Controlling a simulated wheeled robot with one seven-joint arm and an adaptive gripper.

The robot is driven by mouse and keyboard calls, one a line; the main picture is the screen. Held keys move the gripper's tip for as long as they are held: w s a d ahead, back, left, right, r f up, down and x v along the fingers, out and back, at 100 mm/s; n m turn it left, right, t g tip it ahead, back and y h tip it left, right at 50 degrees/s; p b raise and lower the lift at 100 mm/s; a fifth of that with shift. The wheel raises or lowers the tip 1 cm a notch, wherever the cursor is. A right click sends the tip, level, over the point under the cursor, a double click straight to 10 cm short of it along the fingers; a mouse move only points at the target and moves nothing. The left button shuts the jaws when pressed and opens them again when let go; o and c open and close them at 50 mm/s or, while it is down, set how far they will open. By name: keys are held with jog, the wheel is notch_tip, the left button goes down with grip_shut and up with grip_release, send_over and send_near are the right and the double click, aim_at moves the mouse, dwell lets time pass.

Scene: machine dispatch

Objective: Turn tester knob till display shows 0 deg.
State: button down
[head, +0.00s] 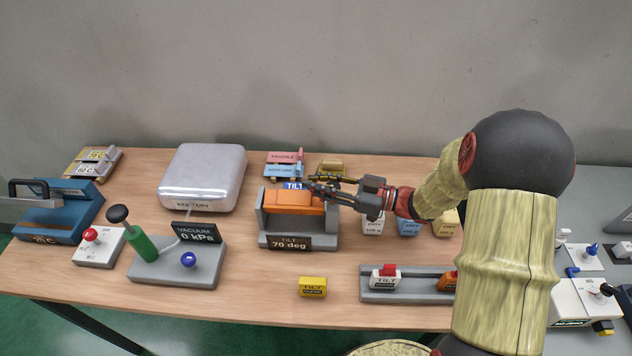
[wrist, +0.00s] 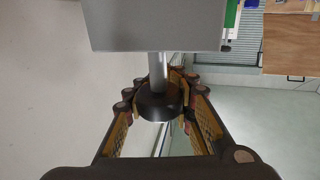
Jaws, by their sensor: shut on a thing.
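The tilt tester (head: 263,241) stands mid-table, a grey cradle with an orange block (head: 288,202) between its side walls and a blue TILT label on top. Its dark display (head: 289,243) reads 70 deg. My gripper (head: 318,188) reaches in from the right at the tester's upper right side. In the wrist view my gripper (wrist: 156,92) is shut on a dark round knob (wrist: 158,106), with a finger on each side. A metal shaft (wrist: 157,68) joins the knob to a grey block (wrist: 155,25). I cannot make out the knob in the head view.
A yellow TILT block (head: 312,287) and a grey rack (head: 405,293) lie in front.

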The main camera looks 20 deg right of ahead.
jog(key=shift+t, duration=0.3)
jog(key=m+t+h, duration=0.1)
jog(key=m+t+p, duration=0.1)
jog(key=t+h, duration=0.1)
jog(key=shift+w+d+m+h+p, duration=0.3)
jog(key=shift+m+p, duration=0.1)
jog(key=m+t+h, duration=0.2)
jog(key=h, duration=0.1)
jog(key=d+m+t+h, duration=0.1)
jog(key=shift+w, duration=0.4)
jog(key=s+d+m+g+h, duration=0.1)
jog(key=d+m+g+h, duration=0.2)
jog(key=m+g+h, duration=0.3)
jog(key=s+d+m+g+h, duration=0.1)
jog(key=d+m+g+h, duration=0.2)
jog(key=m+h, duration=1.2)
jog(key=shift+s+d+g+h, duration=0.25)
jog(key=shift+g+h, duration=1.15)
jog(key=shift+h, duration=1.3)
jog(key=shift+s+r+m, duration=0.1)
jog(key=shift+m, duration=0.2)
